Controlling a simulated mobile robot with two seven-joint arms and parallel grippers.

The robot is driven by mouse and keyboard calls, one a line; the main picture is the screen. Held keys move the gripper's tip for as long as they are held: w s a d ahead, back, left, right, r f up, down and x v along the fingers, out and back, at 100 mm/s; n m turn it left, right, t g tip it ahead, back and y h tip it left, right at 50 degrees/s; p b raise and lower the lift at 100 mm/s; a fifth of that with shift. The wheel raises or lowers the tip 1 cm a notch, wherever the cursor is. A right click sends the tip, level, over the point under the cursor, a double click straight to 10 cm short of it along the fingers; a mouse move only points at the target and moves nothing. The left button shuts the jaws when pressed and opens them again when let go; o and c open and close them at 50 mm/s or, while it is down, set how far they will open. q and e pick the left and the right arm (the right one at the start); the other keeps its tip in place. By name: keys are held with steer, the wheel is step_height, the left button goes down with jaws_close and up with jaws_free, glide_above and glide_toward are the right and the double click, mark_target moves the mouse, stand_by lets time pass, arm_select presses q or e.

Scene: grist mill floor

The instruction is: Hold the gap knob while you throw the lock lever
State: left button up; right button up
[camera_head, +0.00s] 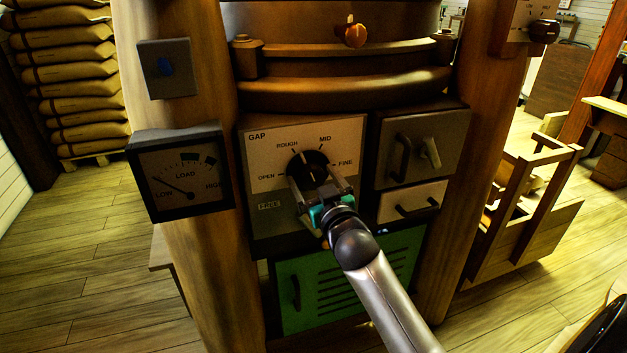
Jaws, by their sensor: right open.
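The black gap knob (309,161) sits on a pale dial plate (262,157) marked OPEN, ROUGH, MID and FINE. My right gripper (319,186) is open in front of the knob, with its fingers spread at the knob's lower left and right sides. I cannot tell whether they touch it. The gripper hides the lower part of the knob. A pale lever (430,152), perhaps the lock lever, sits tilted on the grey panel right of the dial. My left gripper is not in view.
A load gauge (182,180) on the left post has its needle toward LOW. A black handle (401,158) stands beside the pale lever, above a small drawer (412,202). A green vented door (345,279) is below. Stacked sacks (72,85) stand far left.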

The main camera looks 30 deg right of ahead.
steer(key=shift+c, duration=0.2)
steer(key=c, duration=1.3)
